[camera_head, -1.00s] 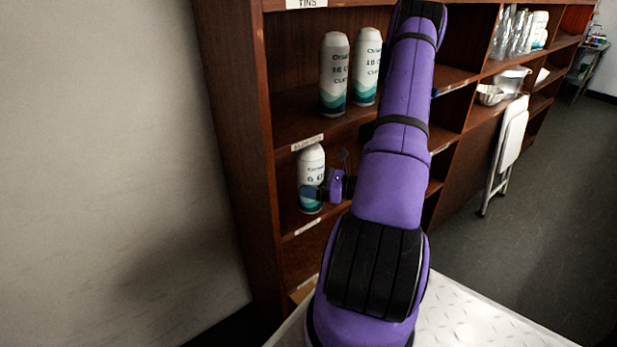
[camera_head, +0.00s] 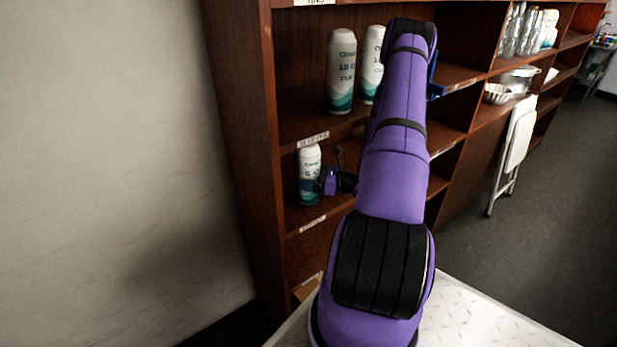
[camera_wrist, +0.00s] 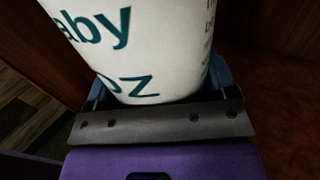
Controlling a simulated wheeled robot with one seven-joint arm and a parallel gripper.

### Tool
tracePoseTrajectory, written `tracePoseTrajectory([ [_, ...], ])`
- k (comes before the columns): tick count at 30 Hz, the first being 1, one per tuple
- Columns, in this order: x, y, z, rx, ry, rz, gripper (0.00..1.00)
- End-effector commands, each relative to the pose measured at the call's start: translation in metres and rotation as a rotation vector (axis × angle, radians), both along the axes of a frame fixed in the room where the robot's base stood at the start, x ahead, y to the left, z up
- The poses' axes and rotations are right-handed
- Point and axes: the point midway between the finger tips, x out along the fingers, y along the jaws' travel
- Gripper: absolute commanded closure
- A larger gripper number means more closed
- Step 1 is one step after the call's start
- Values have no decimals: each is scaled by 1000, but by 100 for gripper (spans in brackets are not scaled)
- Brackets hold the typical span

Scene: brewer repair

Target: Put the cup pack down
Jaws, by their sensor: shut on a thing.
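The cup pack (camera_head: 309,164) is a white, upright cylinder with dark lettering and a teal base. In the head view it is in the left bay of the brown shelf unit, below the shelf with two taller packs. My gripper (camera_head: 318,186) is shut on its lower part. The wrist view shows the pack (camera_wrist: 140,45) large between the blue fingers (camera_wrist: 158,88), with teal letters on it. Whether its base touches the shelf board is unclear.
Two taller white packs (camera_head: 341,72) (camera_head: 371,66) stand on the shelf above. The bay's left side panel (camera_head: 243,150) is close to the held pack. A folded white chair (camera_head: 515,145) leans at the right, with metal bowls (camera_head: 496,94) on a shelf above it.

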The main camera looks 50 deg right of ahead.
Motion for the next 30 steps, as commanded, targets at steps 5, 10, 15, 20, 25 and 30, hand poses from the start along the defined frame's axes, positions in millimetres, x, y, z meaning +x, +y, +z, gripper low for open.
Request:
tracePoseTrajectory([
  [5,0,0,0,0,-1,0,56],
  [10,0,0,-2,-1,0,0,3],
  [15,0,0,-2,-1,0,0,0],
  [20,0,0,1,-2,-1,0,0],
  [25,-20,-11,0,-1,0,-3,0],
  [30,-52,-25,1,-2,0,-3,0],
])
